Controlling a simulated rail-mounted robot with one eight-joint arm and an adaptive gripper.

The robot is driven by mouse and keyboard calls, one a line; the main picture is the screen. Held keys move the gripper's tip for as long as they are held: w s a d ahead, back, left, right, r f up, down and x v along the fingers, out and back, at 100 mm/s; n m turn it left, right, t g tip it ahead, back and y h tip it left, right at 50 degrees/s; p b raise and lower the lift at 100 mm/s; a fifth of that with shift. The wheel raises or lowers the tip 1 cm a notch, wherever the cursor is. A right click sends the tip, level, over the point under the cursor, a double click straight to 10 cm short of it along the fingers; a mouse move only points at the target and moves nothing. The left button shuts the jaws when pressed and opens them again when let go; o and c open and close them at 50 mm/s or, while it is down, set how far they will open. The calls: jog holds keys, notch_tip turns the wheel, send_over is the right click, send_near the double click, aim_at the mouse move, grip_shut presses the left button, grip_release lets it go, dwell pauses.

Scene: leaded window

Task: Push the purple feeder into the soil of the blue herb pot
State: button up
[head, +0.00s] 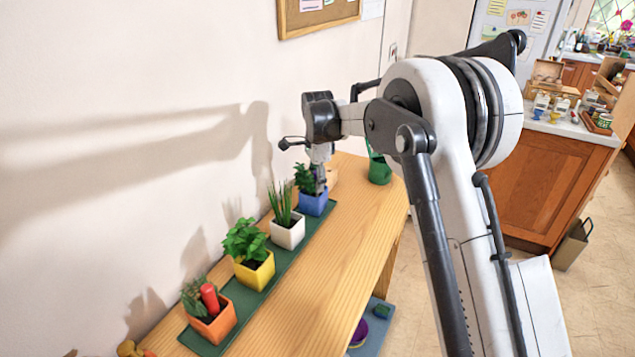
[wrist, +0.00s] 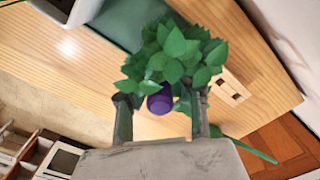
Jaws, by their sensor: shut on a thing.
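The blue herb pot (head: 313,204) stands at the far end of the row of pots, with a leafy green herb (head: 304,178) in it. My gripper (head: 320,182) is low over this pot, pointing down beside the leaves. In the wrist view my gripper (wrist: 161,108) has its two fingers either side of the purple feeder (wrist: 160,101) and is shut on it. The herb's leaves (wrist: 178,52) spread just beyond the feeder and partly cover it. The feeder's lower end and the soil are hidden, so I cannot tell whether it touches the soil.
The white pot (head: 288,235), yellow pot (head: 254,275) and orange pot (head: 217,324) stand along the green mat (head: 268,284). A red feeder (head: 210,298) stands in the orange pot. A green watering can (head: 379,170) is right of the blue pot. The table's front (head: 335,250) is clear.

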jog(key=shift+f, duration=0.4)
jog(key=o, duration=0.9)
notch_tip(320, 180, up, 12)
